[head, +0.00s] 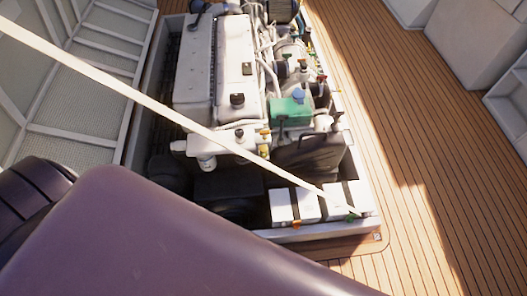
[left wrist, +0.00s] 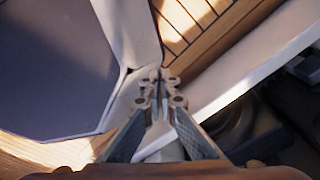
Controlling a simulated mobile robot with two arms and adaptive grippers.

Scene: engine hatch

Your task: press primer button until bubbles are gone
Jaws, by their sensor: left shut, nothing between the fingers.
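The engine (head: 215,75) sits in the open hatch bay in the head view, white on top with hoses on its right side. A green part (head: 290,112) with a blue cap is on its front right. A white canister (head: 207,162) hangs at its front left. I cannot tell which part is the primer button, and no bubbles can be made out. My left gripper (left wrist: 160,88) shows in the left wrist view, shut and empty, above a pale frame edge. It does not show in the head view. My right gripper is in neither view.
A long pale bar (head: 130,93) crosses the head view diagonally in front of the engine. White boxes (head: 308,205) stand at the bay's front right. The hatch rim (head: 357,225) borders open wooden deck (head: 440,200). My large purple arm link covers the lower left.

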